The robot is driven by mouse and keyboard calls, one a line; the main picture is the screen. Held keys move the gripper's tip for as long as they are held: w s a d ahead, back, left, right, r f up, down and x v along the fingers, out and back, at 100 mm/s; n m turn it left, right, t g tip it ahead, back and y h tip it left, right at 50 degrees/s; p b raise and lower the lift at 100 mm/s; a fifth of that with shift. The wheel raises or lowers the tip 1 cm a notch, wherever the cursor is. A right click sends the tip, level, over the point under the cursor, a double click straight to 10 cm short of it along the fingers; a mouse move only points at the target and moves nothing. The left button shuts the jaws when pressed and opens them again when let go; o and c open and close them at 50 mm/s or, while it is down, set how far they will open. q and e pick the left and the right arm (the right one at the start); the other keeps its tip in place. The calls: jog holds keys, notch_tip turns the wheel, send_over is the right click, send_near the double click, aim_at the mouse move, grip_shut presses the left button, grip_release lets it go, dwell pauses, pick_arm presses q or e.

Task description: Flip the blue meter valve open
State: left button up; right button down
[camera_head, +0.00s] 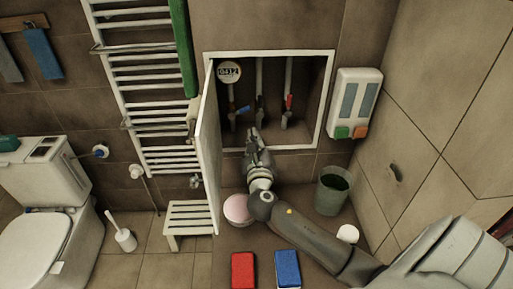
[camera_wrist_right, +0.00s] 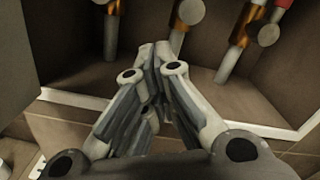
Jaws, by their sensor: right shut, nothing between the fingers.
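The blue valve handle (camera_head: 243,109) is on the left pipe, below a round white meter (camera_head: 229,72), inside an open wall niche. It appears to lie sideways, pointing right. My right gripper (camera_head: 253,134) is shut and empty at the lower front of the niche, below and slightly right of the blue handle and apart from it. In the wrist view the closed fingertips (camera_wrist_right: 157,50) point toward the lower pipe ends; the blue handle does not show there. My left gripper is out of view.
The niche's white door (camera_head: 208,140) stands open on the left. A middle pipe has a dark valve (camera_head: 259,102), and the right pipe has a red handle (camera_head: 290,102). A soap dispenser (camera_head: 355,103) hangs right of the niche. A bin (camera_head: 332,192) stands below.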

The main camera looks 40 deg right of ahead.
aim_at(239, 111)
jog(key=shift+x, duration=0.95)
jog(key=r, duration=0.1)
jog(key=p, duration=0.1)
jog(key=r+p, duration=0.1)
jog(key=shift+w+a+r, duration=0.35)
jog(key=shift+w+a, duration=0.05)
jog(key=shift+w+a+r, duration=0.15)
jog(key=shift+a+r, duration=0.1)
jog(key=shift+r, duration=0.15)
jog(key=p, duration=0.2)
jog(key=r+p, duration=0.1)
jog(key=p, duration=0.1)
jog(key=shift+d+r, duration=0.2)
jog(key=shift+r, duration=0.1)
jog(key=shift+f, duration=0.1)
